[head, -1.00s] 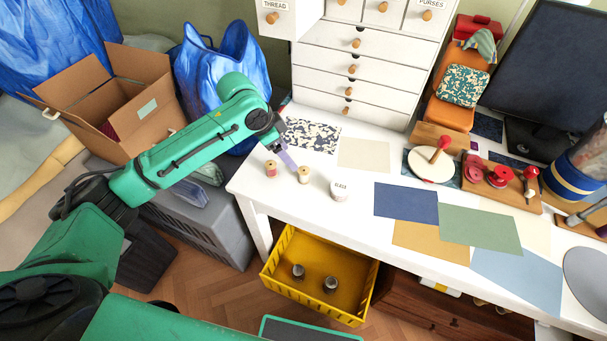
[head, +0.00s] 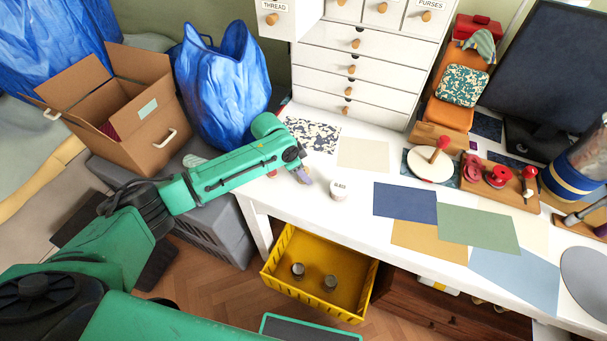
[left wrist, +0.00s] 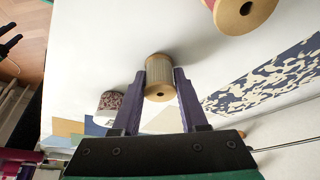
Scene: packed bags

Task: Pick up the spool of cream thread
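The spool of cream thread (left wrist: 159,75) stands on the white desk in the left wrist view, with wooden ends and pale greyish thread. The two purple fingers of my left gripper (left wrist: 161,76) are on either side of it, very close. I cannot tell whether they press on it. In the head view my left gripper (head: 304,177) covers most of this spool. A second spool with reddish thread (left wrist: 240,10) stands beside it, at the top right of the left wrist view. My right gripper is not in view.
Coloured sheets (head: 405,203) lie farther right, and a white drawer unit (head: 372,70) stands behind.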

